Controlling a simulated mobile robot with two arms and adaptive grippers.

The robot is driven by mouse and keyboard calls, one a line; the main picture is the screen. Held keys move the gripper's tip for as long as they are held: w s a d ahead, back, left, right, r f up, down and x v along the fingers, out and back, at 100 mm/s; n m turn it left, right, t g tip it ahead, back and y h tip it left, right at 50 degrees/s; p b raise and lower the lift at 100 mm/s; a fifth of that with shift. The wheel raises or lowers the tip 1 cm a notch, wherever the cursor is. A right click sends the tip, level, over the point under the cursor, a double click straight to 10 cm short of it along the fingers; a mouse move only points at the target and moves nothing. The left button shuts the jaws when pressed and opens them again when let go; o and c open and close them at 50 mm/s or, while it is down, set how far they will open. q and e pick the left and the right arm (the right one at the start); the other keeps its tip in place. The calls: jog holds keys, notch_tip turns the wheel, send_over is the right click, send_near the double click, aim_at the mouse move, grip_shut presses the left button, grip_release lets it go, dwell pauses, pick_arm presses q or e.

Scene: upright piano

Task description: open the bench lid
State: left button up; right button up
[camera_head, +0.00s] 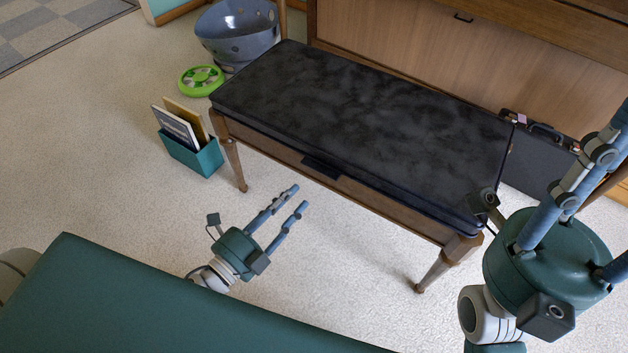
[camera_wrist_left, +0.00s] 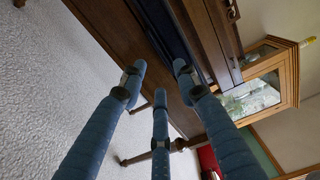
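The bench lid (camera_head: 365,115) is a black, mottled padded top. It lies flat and closed on the wooden bench (camera_head: 395,212), which stands in front of the piano. A small dark tab (camera_head: 322,167) sits on the bench's front edge. My left gripper (camera_head: 298,197) is open and empty, in front of the bench and below the tab, apart from it. In the left wrist view its three fingers (camera_wrist_left: 160,80) are spread, with the bench's wooden side (camera_wrist_left: 115,30) beyond. My right gripper (camera_head: 612,185) is at the right, by the bench's right end; its fingertips run out of frame.
The piano's wood panel (camera_head: 415,45) is behind the bench. A teal box with books (camera_head: 192,152), a green disc (camera_head: 201,80) and a blue-grey bowl (camera_head: 238,35) stand left. A dark case (camera_head: 540,160) is behind the right end. Carpet in front is clear.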

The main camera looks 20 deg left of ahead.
aim_at(324, 166)
pick_arm(q)
jog(key=x, duration=0.8)
jog(key=shift+w+d+f+b, duration=0.1)
jog(key=shift+w+b, duration=0.2)
jog(key=shift+b, duration=0.05)
grip_shut()
